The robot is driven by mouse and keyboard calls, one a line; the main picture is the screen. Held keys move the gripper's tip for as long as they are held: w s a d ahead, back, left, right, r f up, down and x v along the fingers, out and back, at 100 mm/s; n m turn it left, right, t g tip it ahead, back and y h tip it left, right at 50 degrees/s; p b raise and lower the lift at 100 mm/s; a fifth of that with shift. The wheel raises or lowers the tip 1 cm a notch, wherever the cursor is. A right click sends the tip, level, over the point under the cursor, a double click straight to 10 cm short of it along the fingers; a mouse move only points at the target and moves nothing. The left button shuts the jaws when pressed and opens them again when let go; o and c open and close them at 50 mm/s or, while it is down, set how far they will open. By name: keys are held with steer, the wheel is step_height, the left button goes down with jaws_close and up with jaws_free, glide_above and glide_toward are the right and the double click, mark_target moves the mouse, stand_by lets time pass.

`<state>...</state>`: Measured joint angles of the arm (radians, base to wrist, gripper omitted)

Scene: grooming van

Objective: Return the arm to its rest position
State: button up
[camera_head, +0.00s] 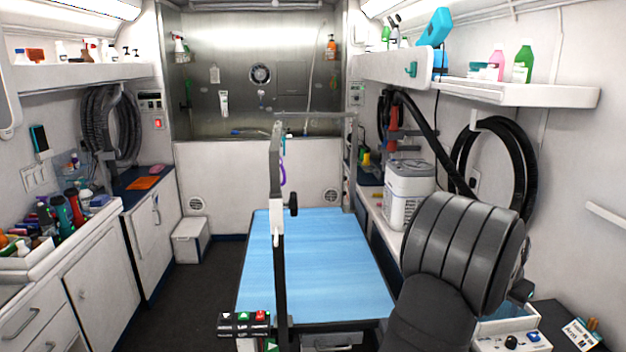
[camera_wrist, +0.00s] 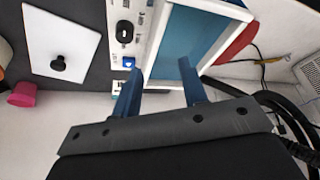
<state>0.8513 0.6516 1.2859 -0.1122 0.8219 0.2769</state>
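My gripper (camera_wrist: 159,72) shows in the wrist view as two blue fingers standing apart, with nothing held between them. Beyond the fingers is a white-rimmed tray or box with a blue inside (camera_wrist: 192,35); I cannot tell whether the fingertips touch it. My arm (camera_head: 462,250) shows in the head view as a large dark grey ribbed link at the lower right. It hides most of what lies behind it, and my fingers cannot be made out clearly there.
A white control panel (camera_head: 512,342) with black knobs lies beside the arm. A blue grooming table (camera_head: 320,255) with a post (camera_head: 277,190) stands in the middle, its top clear. A white shelf (camera_head: 530,95) and coiled black hose (camera_head: 520,165) are at right. Bottles crowd the left counter.

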steer(key=shift+w+d+r+m+g, duration=0.1)
steer(key=shift+w+d+m+g, duration=0.4)
steer(key=shift+w+d+m, duration=0.6)
steer(key=shift+w+a, duration=0.1)
steer(key=shift+a, duration=0.05)
steer(key=shift+o, duration=0.2)
